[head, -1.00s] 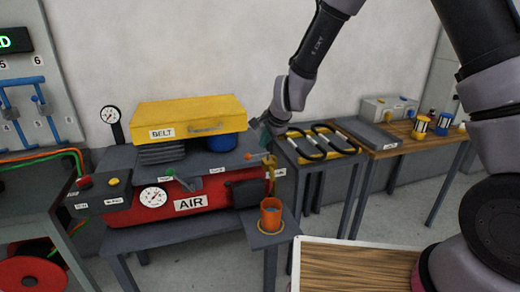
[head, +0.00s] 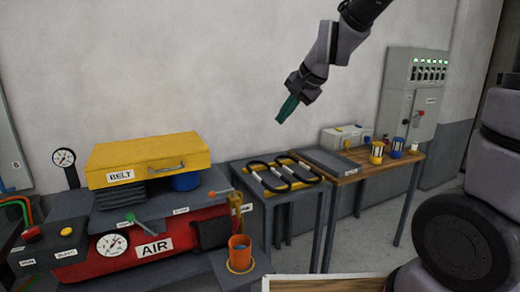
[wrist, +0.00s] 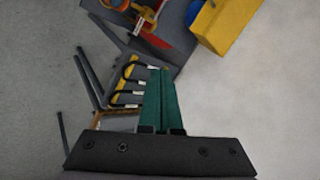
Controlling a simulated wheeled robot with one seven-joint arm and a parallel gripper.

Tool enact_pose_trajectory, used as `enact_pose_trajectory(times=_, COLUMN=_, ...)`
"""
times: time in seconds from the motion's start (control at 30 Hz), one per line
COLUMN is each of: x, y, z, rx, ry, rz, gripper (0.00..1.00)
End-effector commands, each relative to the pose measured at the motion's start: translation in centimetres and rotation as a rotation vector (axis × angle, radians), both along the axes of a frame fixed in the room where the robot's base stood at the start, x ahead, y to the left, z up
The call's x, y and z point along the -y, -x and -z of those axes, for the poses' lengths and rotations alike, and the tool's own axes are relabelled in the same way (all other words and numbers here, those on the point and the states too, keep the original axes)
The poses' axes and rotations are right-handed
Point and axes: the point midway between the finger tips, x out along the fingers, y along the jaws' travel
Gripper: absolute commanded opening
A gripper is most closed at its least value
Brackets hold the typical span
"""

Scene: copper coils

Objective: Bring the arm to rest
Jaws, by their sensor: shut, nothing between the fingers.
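My gripper (head: 285,110) hangs in free air in front of the pale wall in the head view, above the small table with the black belts. Its green fingers point down and a little left. In the wrist view the green fingers (wrist: 159,100) lie side by side, shut, with nothing held. My arm comes down from the top right of the head view, and nothing touches the gripper.
Below left is the red AIR compressor (head: 140,240) under a yellow BELT cover (head: 150,155). An orange cup (head: 239,254) stands beside it. Black belts (head: 285,173) lie on a small table. A wooden table (head: 385,170) and wall cabinet (head: 415,90) are at right.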

Motion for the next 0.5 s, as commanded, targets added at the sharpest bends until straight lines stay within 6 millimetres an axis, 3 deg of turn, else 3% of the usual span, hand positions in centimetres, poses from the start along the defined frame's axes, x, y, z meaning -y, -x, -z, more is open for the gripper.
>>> enact_pose_trajectory(times=0.03, x=2.4, y=0.9, z=-1.9, rx=0.033, ry=0.017, rz=-0.01, gripper=0.0)
enact_pose_trajectory(times=0.2, x=9.5, y=5.4, z=-5.8, rx=0.107, ry=0.124, rz=-0.067, gripper=0.0)
enact_pose_trajectory(times=0.33, x=14.0, y=9.5, z=-7.3, rx=0.145, ry=0.221, rz=-0.092, gripper=0.0)
enact_pose_trajectory(times=0.5, x=17.7, y=13.7, z=-7.9, rx=0.165, ry=0.323, rz=-0.107, gripper=0.0)
